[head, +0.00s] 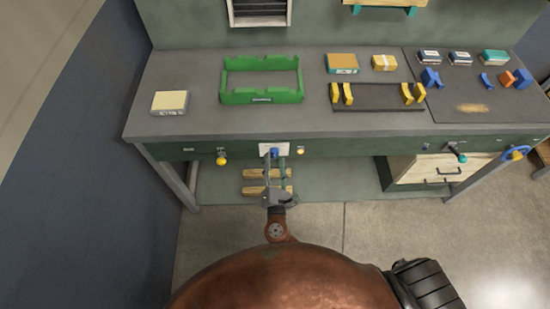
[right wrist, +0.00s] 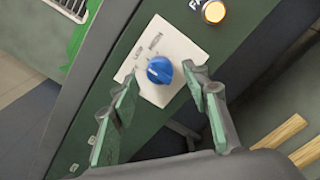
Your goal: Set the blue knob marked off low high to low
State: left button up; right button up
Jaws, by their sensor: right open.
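The blue knob (right wrist: 159,70) sits on a white plate (right wrist: 182,48) with small dark lettering, too blurred to read surely. It also shows in the head view (head: 274,152), on the front panel of the bench. My right gripper (right wrist: 161,78) is open, with its green-padded fingers on either side of the knob and nothing between them but the view of the knob. In the head view the right gripper (head: 277,174) is just in front of the plate. I cannot tell whether the fingers touch the knob or where it points. My left gripper is not in view.
A lit amber button (right wrist: 214,12) is close to the plate. A yellow knob (head: 221,160) is to the left on the same panel. A green tray (head: 262,98) stands on the bench above.

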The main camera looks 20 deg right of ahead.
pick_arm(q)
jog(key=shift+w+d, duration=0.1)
pick_arm(e)
jog(key=v, duration=1)
jog(key=shift+r, duration=0.1)
